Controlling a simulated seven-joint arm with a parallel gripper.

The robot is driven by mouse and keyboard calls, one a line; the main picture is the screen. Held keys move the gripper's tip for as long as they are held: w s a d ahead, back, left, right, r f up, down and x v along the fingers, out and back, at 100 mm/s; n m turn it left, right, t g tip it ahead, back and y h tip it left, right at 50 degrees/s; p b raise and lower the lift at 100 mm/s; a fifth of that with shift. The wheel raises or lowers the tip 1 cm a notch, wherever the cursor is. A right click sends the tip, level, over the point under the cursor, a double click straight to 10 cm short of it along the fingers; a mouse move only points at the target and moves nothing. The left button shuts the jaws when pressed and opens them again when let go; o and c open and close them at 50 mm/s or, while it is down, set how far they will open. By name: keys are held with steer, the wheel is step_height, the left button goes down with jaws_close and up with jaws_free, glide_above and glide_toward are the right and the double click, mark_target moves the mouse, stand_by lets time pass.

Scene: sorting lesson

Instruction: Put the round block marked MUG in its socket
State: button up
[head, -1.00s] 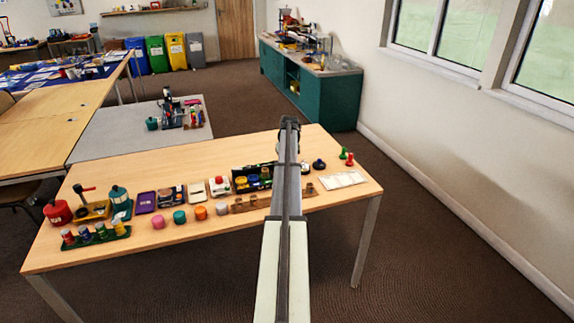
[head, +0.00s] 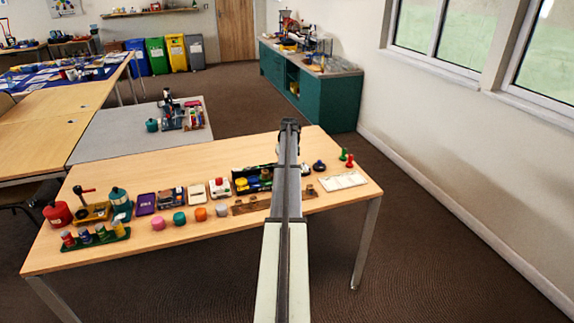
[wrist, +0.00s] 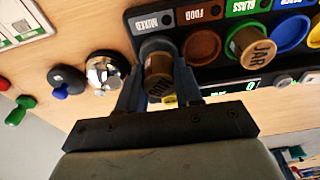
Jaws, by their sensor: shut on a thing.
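My gripper (wrist: 159,84) is shut on a brown round block (wrist: 158,66) with dark lettering that I cannot read fully. The block is at the socket labelled MIXED, at the left end of the dark sorting tray (wrist: 222,77) in the wrist view. I cannot tell whether it is inside the socket or just above it. The brown FOOD socket (wrist: 201,46) beside it looks empty. A block marked JAR (wrist: 252,48) stands tilted in the picture at the GLASS socket. In the head view my arm hides the gripper and part of the tray (head: 240,184).
A shiny metal ball (wrist: 105,72), a navy knobbed piece (wrist: 66,80) and a green peg (wrist: 20,109) stand left of the tray in the wrist view. A white card (head: 343,181) lies at the table's right. Coloured pieces, including a pink one (head: 158,223), stand along the front left.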

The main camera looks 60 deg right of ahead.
steer(key=shift+f, duration=0.65)
steer(key=shift+r, duration=0.8)
stand_by(0.9)
steer(key=shift+f, duration=0.8)
stand_by(0.3)
steer(key=o, duration=0.7)
steer(key=shift+s+a+r, duration=0.2)
steer(key=shift+r, duration=1.6)
steer(key=shift+s+a+r, duration=0.15)
steer(key=shift+a+r, duration=0.05)
steer(key=shift+r, duration=1.65)
steer(key=shift+s+a+r, duration=0.2)
steer(key=shift+r, duration=1.6)
steer(key=shift+r, duration=3)
